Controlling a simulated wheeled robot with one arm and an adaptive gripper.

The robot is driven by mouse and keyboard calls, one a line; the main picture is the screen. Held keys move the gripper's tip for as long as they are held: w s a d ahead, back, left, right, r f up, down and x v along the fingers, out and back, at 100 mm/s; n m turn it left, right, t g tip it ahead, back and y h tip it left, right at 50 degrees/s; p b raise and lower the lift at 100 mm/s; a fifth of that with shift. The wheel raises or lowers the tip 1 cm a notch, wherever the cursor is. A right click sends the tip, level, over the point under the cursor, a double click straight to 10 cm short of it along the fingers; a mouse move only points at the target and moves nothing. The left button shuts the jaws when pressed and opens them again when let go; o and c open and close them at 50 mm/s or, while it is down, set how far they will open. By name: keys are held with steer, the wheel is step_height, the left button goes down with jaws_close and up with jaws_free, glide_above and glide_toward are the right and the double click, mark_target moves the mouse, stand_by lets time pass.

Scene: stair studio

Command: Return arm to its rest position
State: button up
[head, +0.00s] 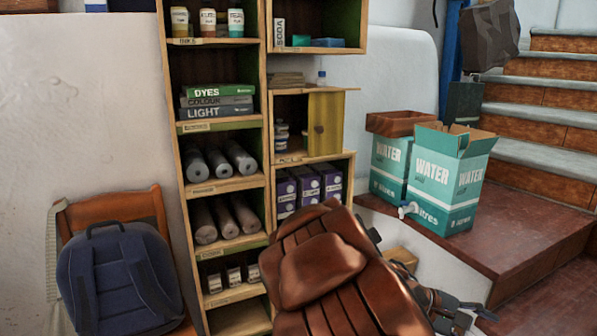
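I cannot make out my gripper or my arm for certain in the head view. A dark jumble with grey and tan parts (446,305) shows at the bottom, right of the leather chair and partly hidden by it. I cannot tell what it is. No object is seen held.
A brown leather chair (325,270) fills the bottom middle, before a wooden shelf unit (226,183) with books and rolls. A blue backpack (118,278) is on a wooden chair (150,205) at left. Water boxes (445,185) stand on a brown landing (520,240) by the stairs (550,115).

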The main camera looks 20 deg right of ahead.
steer(key=s+a+r+t+y+p, duration=0.1)
steer(key=a+r+p, duration=0.4)
steer(key=a, duration=0.5)
steer(key=s+a+r+m+t+y+p, duration=0.1)
steer(key=s+a+r+t+y+p, duration=0.1)
steer(key=a+r+y+p, duration=0.4)
steer(key=s+a+r+t+y+p, duration=0.2)
steer(key=a+r+p, duration=0.4)
steer(key=a, duration=0.9)
steer(key=shift+s+a+y+p, duration=0.25)
steer(key=shift+s+y+p, duration=0.55)
steer(key=shift+y, duration=0.2)
steer(key=shift+c, duration=0.3)
steer(key=shift+c, duration=0.8)
steer(key=shift+d+m, duration=0.2)
steer(key=shift+m, duration=0.1)
